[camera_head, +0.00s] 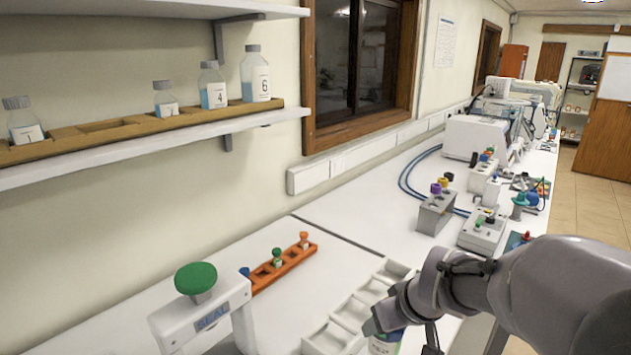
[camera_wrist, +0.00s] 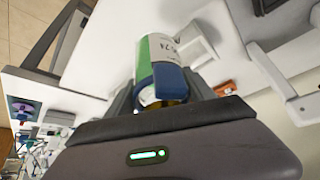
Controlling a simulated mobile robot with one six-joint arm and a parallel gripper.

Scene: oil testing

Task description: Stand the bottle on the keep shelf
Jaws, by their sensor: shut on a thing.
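My gripper (camera_head: 405,330) is shut on a bottle (camera_head: 384,343) at the lower right of the head view, low over the white compartment tray. In the wrist view the bottle (camera_wrist: 160,60) lies between the fingers, with a green and white label and a blue part at its near end. Much of the bottle is hidden by the gripper in the head view. A white wall shelf (camera_head: 200,130) at the upper left holds a wooden rack (camera_head: 135,128) with several clear bottles of blue liquid. No label tells whether this is the keep shelf.
The rack has an empty slot between its left bottle (camera_head: 24,122) and the others. The white tray (camera_head: 330,338), an orange rack (camera_head: 285,262) with small vials, and a white SEAL device (camera_head: 205,318) with a green knob stand on the bench. Instruments line the bench further back.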

